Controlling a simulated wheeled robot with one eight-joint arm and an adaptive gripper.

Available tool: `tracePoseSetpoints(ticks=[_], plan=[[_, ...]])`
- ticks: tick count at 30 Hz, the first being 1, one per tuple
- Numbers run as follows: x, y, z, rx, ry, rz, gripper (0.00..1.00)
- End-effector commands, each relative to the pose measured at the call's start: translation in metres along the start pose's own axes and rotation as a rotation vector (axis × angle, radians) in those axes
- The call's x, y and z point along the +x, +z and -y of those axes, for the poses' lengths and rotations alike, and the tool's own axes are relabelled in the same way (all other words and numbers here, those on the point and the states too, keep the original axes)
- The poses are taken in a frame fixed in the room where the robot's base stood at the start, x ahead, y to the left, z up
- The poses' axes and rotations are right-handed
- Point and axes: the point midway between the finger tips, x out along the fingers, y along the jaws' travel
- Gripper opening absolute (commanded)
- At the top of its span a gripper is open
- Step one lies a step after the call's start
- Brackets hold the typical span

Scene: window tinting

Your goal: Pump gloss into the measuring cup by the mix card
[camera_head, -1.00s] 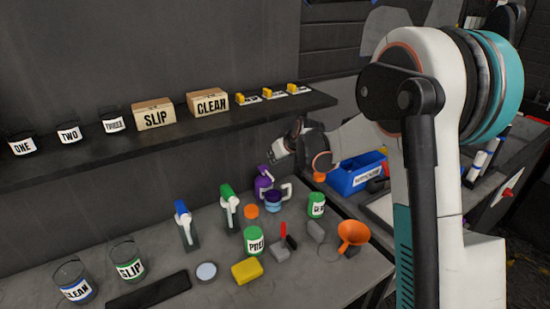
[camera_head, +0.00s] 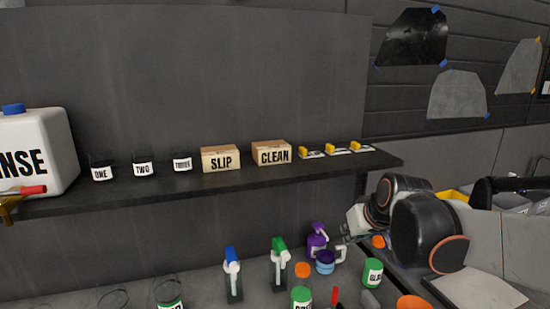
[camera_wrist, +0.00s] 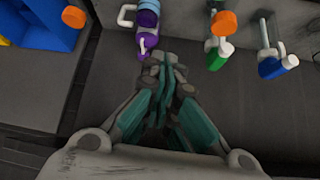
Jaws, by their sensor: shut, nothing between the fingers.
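The purple pump bottle (camera_head: 316,241) stands at the back of the bench, below the shelf; it also shows in the wrist view (camera_wrist: 150,37). A clear cup with a pale handle and a blue band, apparently the measuring cup (camera_head: 325,263), is right beside the bottle, on its front side; the wrist view shows it at the top (camera_wrist: 148,14). My gripper (camera_wrist: 165,62) is shut and empty, with its tips close to the purple pump head in the wrist view. I cannot tell whether they touch. I cannot pick out the mix card for certain.
A blue-topped spray bottle (camera_head: 232,272) and a green-topped one (camera_head: 279,262) stand to the left. Green-labelled jars (camera_head: 372,272), orange lids and an orange funnel (camera_head: 414,302) are nearby. The shelf (camera_head: 215,185) overhangs the bench with boxes, cups and cards.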

Motion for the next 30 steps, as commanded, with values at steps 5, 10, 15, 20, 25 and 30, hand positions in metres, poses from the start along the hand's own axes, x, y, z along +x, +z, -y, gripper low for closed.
tracePoseSetpoints(ticks=[5,10,15,20,25,30], plan=[[-0.037,0.053,0.010,0.030,0.026,0.021,0.00],[-0.064,0.105,0.017,0.060,0.053,0.039,0.00],[-0.082,0.158,0.022,0.090,0.082,0.053,0.00],[-0.090,0.199,0.024,0.113,0.104,0.064,0.00],[-0.093,0.220,0.024,0.125,0.116,0.069,0.00],[-0.094,0.223,0.024,0.128,0.119,0.070,0.00]])
